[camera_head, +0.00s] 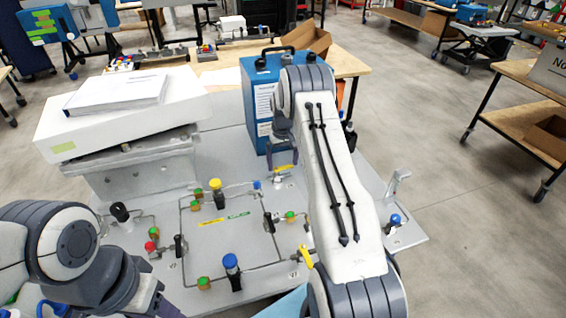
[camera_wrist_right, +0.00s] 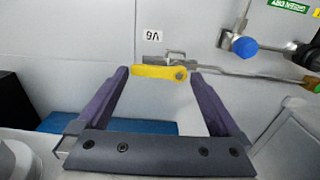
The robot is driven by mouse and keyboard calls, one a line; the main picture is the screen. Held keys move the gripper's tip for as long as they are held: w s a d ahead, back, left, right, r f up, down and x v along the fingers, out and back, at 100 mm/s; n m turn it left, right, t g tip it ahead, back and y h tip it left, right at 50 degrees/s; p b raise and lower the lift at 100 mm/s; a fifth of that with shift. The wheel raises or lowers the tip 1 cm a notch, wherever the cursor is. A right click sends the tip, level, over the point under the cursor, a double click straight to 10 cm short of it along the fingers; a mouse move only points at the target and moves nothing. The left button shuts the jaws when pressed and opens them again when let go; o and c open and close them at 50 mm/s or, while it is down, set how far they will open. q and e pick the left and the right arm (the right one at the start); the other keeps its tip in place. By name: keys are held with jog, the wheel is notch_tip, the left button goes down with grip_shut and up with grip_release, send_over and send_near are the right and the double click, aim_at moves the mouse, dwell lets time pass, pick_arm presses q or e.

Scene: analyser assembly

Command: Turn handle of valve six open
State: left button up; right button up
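The valve six handle is a yellow lever (camera_wrist_right: 155,72) in the right wrist view, beside a label reading V6 (camera_wrist_right: 152,35), which appears upside down. In the head view the lever (camera_head: 284,168) shows just below my right gripper (camera_head: 282,158). My right gripper (camera_wrist_right: 159,76) is open, with one purple finger near each end of the lever. It is not shut on it; I cannot tell whether the fingers touch it. My left gripper (camera_head: 168,306) is at the bottom edge of the head view, partly cut off, so its opening is unclear.
The grey panel (camera_head: 330,240) carries thin pipes, black handles, and green, blue and yellow knobs. Another yellow lever (camera_head: 306,256) sits near the V7 label. A blue case (camera_head: 258,100) stands behind my right gripper. A white box (camera_head: 110,125) with papers is at left.

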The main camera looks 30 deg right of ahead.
aim_at(283, 167)
notch_tip(283, 167, up, 10)
jog(key=b, duration=0.2)
jog(key=shift+r, duration=0.25)
dwell(0.3)
